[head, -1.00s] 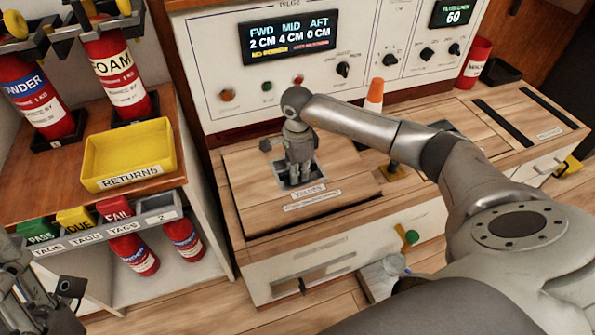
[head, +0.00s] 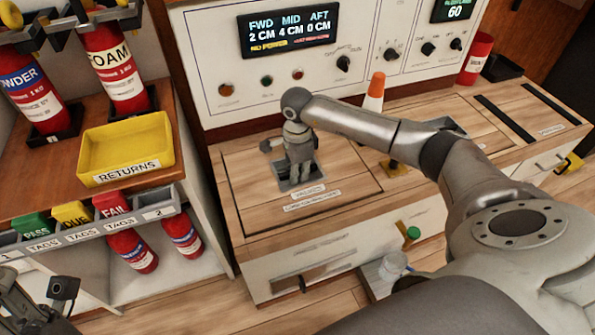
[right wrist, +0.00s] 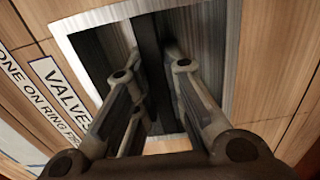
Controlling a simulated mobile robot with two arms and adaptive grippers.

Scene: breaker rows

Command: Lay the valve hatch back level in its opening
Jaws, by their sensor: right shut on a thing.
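The valve hatch (head: 340,184) is a wooden panel with a "VALVES" label (head: 309,191) and a recessed metal pull near its middle. It lies in its opening in the bench top and looks level, with a thin dark line around it. My right gripper (head: 296,176) points down into the recess. In the right wrist view, its fingers (right wrist: 155,68) are shut on the dark pull bar (right wrist: 150,45) in the metal-rimmed recess (right wrist: 88,42). The fingers hide part of the bar. Grey parts of my left arm show at the lower left, but its fingertips cannot be made out.
An orange-and-white cone (head: 374,92) stands behind the hatch, near my right forearm. The control panel (head: 215,60) rises at the back. A yellow returns tray (head: 126,145) and extinguishers (head: 125,75) are at left. A red cup (head: 477,55) stands at the far right.

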